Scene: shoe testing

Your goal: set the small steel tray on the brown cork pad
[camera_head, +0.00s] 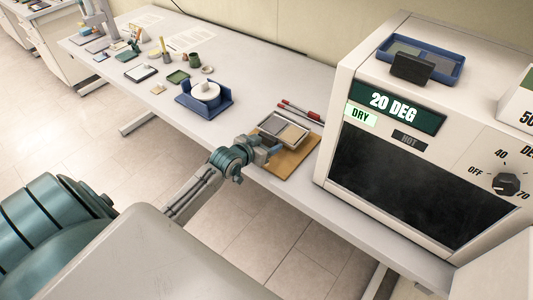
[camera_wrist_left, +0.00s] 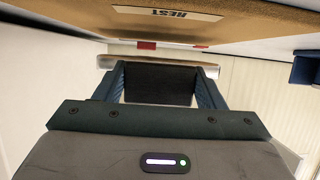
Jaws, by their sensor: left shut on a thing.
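The small steel tray (camera_head: 299,122) is a shallow rectangular tray with grey and tan areas inside. My left gripper (camera_head: 270,148) is shut on its near edge. In the head view the tray overlaps the far left part of the brown cork pad (camera_head: 291,166). In the left wrist view, which looks upside down, the cork pad (camera_wrist_left: 90,18) bears a "REST" label, and a gap shows between it and the steel tray rim (camera_wrist_left: 107,62). The tray seems held a little above the pad. The left fingers (camera_wrist_left: 160,85) also show there. My right gripper is not in view.
Red pens (camera_head: 300,111) lie just behind the tray. A large oven-like box (camera_head: 400,150) stands right of the pad. A blue holder with a white roll (camera_head: 205,92) stands to the left, with bare table (camera_head: 245,110) between. The table's front edge is close to the pad.

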